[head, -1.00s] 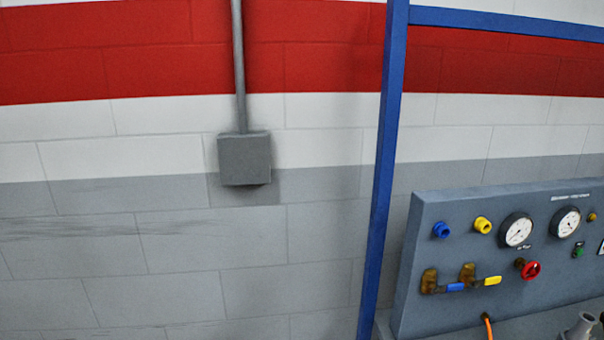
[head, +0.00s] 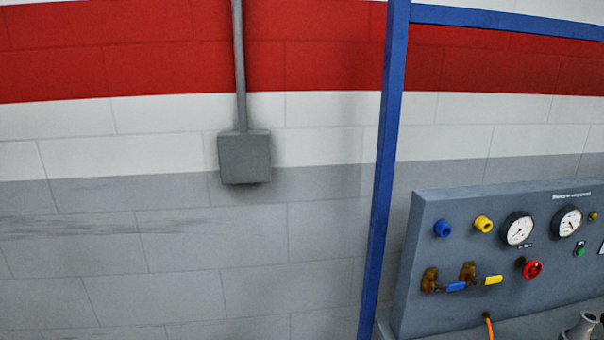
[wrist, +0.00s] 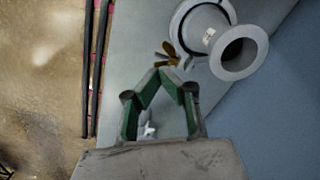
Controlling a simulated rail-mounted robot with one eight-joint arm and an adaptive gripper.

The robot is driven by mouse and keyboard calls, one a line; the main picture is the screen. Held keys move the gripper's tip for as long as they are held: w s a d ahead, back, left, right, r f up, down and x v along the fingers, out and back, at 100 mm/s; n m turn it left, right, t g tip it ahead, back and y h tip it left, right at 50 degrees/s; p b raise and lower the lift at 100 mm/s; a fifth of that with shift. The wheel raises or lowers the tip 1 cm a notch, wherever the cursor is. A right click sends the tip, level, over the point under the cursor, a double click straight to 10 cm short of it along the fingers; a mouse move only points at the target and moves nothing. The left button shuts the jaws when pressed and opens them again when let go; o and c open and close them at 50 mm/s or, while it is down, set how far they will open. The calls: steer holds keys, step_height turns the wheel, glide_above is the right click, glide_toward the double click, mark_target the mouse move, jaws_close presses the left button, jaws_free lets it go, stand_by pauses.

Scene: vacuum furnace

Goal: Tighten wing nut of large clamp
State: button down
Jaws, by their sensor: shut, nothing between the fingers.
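In the wrist view, my gripper (wrist: 166,76) reaches up from the bottom edge with its green fingers drawn together at the tips. The fingers are shut and empty. Just beyond the tips is a small brass-coloured wing nut (wrist: 168,50), beside a grey flanged pipe fitting (wrist: 241,52). I cannot tell whether the tips touch the nut. The clamp body cannot be told apart from the fitting's rim. In the head view, a grey fitting (head: 580,328) is partly cut off at the bottom right corner, and my gripper is not in view.
In the head view, a grey panel (head: 500,255) carries gauges, a red knob (head: 532,269) and yellow and blue valve handles. A blue frame post (head: 383,180) stands left of it. In the wrist view, dark rails (wrist: 94,70) run beside the grey surface (wrist: 130,45).

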steer(key=shift+f+b, duration=0.9)
steer(key=shift+f, duration=0.3)
stand_by(0.6)
steer(key=shift+r, duration=0.1)
steer(key=shift+r+p, duration=1.65)
steer(key=shift+r, duration=2.3)
